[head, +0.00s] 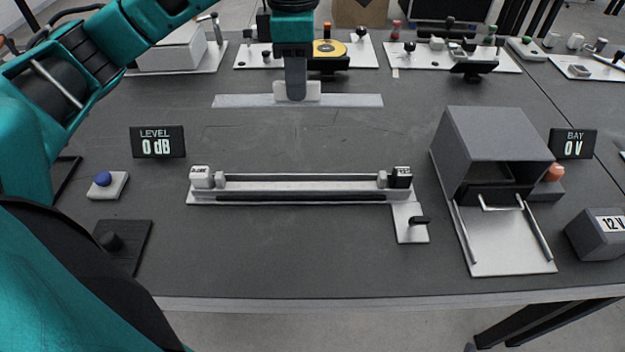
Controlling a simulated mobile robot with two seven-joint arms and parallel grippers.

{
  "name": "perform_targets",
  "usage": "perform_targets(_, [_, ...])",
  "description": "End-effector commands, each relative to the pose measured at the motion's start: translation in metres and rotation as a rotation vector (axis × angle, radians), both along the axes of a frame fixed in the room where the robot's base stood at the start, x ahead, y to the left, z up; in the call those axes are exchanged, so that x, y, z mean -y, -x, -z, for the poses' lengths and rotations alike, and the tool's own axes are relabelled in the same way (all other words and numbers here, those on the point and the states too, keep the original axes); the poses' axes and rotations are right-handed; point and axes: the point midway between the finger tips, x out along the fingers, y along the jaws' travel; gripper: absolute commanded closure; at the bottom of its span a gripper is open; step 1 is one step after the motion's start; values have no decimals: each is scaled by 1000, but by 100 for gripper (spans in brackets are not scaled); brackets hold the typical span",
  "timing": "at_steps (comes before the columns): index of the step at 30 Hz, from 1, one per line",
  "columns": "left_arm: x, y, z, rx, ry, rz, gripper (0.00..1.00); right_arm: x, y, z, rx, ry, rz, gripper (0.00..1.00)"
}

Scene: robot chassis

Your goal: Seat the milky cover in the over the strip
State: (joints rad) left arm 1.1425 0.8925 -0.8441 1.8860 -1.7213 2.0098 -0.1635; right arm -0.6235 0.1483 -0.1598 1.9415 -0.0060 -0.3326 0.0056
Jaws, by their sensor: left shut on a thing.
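The milky cover (235,101) is a long pale translucent bar with a small raised grip in its middle. My left gripper (296,90) reaches in from the upper left and is shut on that grip, holding the cover level behind the strip fixture. The strip (300,197) is a dark line along a long pale holder in the middle of the table. The holder has a white end block (201,177) on the left and a black one (401,178) on the right. The cover is apart from the holder. My right gripper is not in view.
A lever plate (410,233) adjoins the holder's right end. A grey bay box (495,140) with a pale tray and a 12 V block (598,235) stand right. A LEVEL display (157,142) and blue button (103,179) are left. Panels with parts line the back.

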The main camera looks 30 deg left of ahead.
Motion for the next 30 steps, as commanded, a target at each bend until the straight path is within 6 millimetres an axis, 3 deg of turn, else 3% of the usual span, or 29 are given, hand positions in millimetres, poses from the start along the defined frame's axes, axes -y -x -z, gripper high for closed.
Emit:
perform_targets(5, [1, 2, 30, -7, 1, -1, 100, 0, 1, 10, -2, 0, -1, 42])
perform_targets(18, [1, 2, 139, -4, 0, -1, 100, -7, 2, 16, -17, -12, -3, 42])
perform_targets(30, [0, 2, 179, -5, 0, -1, 100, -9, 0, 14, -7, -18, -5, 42])
